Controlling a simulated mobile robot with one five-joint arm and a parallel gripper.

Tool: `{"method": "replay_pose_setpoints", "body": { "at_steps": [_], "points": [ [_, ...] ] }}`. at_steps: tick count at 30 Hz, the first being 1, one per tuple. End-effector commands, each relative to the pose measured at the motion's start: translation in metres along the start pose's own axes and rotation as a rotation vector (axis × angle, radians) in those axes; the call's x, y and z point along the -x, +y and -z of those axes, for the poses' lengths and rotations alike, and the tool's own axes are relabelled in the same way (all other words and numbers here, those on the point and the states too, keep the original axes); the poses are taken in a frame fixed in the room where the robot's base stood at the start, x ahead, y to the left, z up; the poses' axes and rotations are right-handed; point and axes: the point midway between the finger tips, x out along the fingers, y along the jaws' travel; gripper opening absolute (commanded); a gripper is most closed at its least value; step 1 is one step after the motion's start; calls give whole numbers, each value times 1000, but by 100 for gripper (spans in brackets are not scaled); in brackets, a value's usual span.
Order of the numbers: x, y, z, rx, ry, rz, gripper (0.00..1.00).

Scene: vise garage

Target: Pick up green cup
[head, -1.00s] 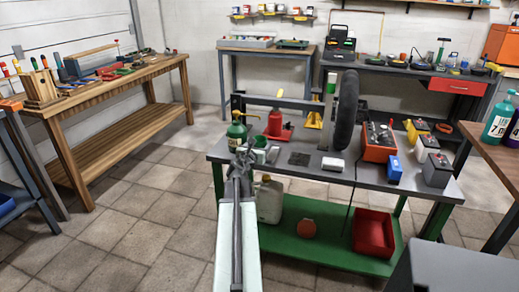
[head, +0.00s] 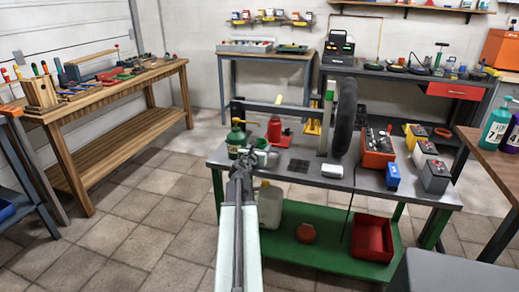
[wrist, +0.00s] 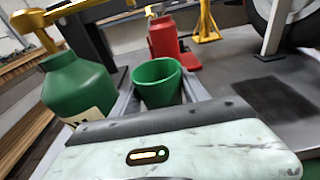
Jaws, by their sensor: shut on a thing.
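The green cup (wrist: 157,84) stands upright between the two fingers of my gripper (wrist: 160,95) in the wrist view. The fingers run along its left and right sides and are shut on it. Its open rim faces up, and its lower part is hidden behind my gripper's body. In the head view my gripper (head: 248,160) is over the near left part of the grey workbench (head: 310,174). The cup shows there only as a small green patch (head: 261,144) close by the fingers. I cannot tell whether its base touches the bench.
A green bottle with a yellow top (wrist: 78,85) stands close at the left of my gripper. A red bottle (wrist: 163,38) stands just behind the cup. A black wheel (head: 345,115) stands farther right. A dark flat pad (wrist: 258,92) lies on clear bench to the right.

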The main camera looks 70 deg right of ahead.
Motion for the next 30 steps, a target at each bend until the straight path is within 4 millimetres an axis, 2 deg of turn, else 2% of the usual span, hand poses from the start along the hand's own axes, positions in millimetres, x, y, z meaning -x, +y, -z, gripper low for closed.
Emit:
{"method": "replay_pose_setpoints", "body": {
  "at_steps": [1,3,14,16,23,26,30],
  "points": [
    [2,0,-14,0,0,0,13],
    [4,0,-24,0,0,0,13],
    [9,1,-58,0,0,-1,13],
    [8,-10,-52,-2,0,1,13],
    [9,-42,-51,-2,0,1,13],
    [9,-61,-51,-2,-1,2,13],
    [9,-97,-51,-3,0,4,13]
  ]
}}
